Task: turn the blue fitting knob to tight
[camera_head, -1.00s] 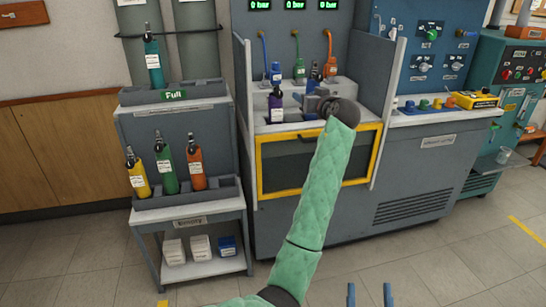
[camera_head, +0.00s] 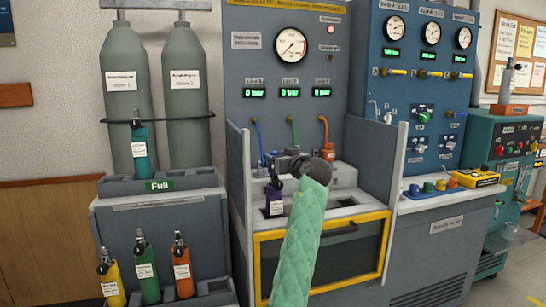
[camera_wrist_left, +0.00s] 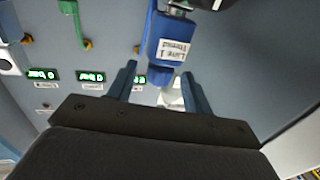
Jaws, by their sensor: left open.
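The blue fitting (camera_wrist_left: 172,40), with a white label reading Line 1 and a smaller word, hangs upside down in the left wrist view. Its end lies between the two fingers of my left gripper (camera_wrist_left: 159,74), which are apart, with a gap visible on the right. In the head view, my left gripper (camera_head: 284,164) is at the bench behind the yellow-framed door and hides most of the fitting; the blue hose (camera_head: 260,140) runs down to it. A purple cylinder (camera_head: 274,205) stands in the bench slot, just below the gripper. My right gripper is not in view.
Green (camera_head: 293,130) and orange (camera_head: 325,135) hoses hang to the right of the blue one. Grey side panels (camera_head: 240,180) flank the bench. A rack (camera_head: 150,205) at left holds several coloured cylinders. A gauge (camera_head: 291,45) and green displays are above.

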